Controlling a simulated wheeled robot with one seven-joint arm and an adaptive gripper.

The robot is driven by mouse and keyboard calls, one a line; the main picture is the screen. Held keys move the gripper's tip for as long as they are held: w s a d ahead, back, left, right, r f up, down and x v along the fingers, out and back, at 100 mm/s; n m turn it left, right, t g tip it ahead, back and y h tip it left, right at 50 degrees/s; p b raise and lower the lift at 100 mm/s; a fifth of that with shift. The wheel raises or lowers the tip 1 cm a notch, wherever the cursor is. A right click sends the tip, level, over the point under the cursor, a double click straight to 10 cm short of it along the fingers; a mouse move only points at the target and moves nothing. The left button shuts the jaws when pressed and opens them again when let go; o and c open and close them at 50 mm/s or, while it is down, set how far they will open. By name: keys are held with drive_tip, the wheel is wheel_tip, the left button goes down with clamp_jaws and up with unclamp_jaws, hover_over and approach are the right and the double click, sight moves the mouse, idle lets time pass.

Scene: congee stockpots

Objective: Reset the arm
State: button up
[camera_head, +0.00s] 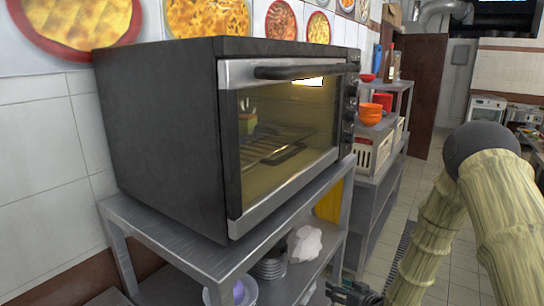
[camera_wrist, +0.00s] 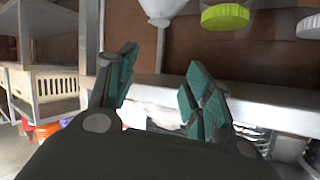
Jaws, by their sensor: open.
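My gripper (camera_wrist: 162,82) shows in the wrist view with its two teal-padded fingers spread apart and nothing between them. Behind the fingers is a pale shelf edge, with a whitish lump (camera_wrist: 150,115) partly hidden by them. In the head view my bamboo-patterned arm, with a dark rounded joint, stands at the right. A small dark part at the bottom edge, by the lower shelf, may be my gripper, but it is cut off.
A large black oven (camera_head: 165,140) with a glass door stands on a metal rack (camera_head: 175,245). White crates (camera_head: 372,152) and orange bowls (camera_head: 370,114) sit on shelving behind. Tiled floor shows between the shelving and my arm. A green lid (camera_wrist: 225,17) shows in the wrist view.

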drive_tip(key=s+a+f+m+g+h, duration=0.1)
drive_tip(key=s+f+g+h, duration=0.15)
drive_tip(key=s+f, duration=0.8)
drive_tip(key=s+f+m+g+h, duration=0.1)
drive_tip(key=s+f+g, duration=0.4)
drive_tip(key=s, duration=1)
drive_tip(key=s+f+g+h, duration=0.1)
drive_tip(key=s+g, duration=0.1)
drive_tip(key=s, duration=0.9)
drive_tip(key=s+d+f+m+g+h, duration=0.1)
drive_tip(key=s+f+g, duration=0.1)
drive_tip(key=s, duration=0.9)
drive_tip(key=shift+s+d+f, duration=0.2)
drive_tip(key=shift+s, duration=0.1)
drive_tip(key=shift+h, duration=0.25)
drive_tip(key=c, duration=0.3)
drive_tip(key=shift+d+m, duration=0.1)
drive_tip(key=shift+m, duration=0.2)
drive_tip(key=shift+c, duration=0.2)
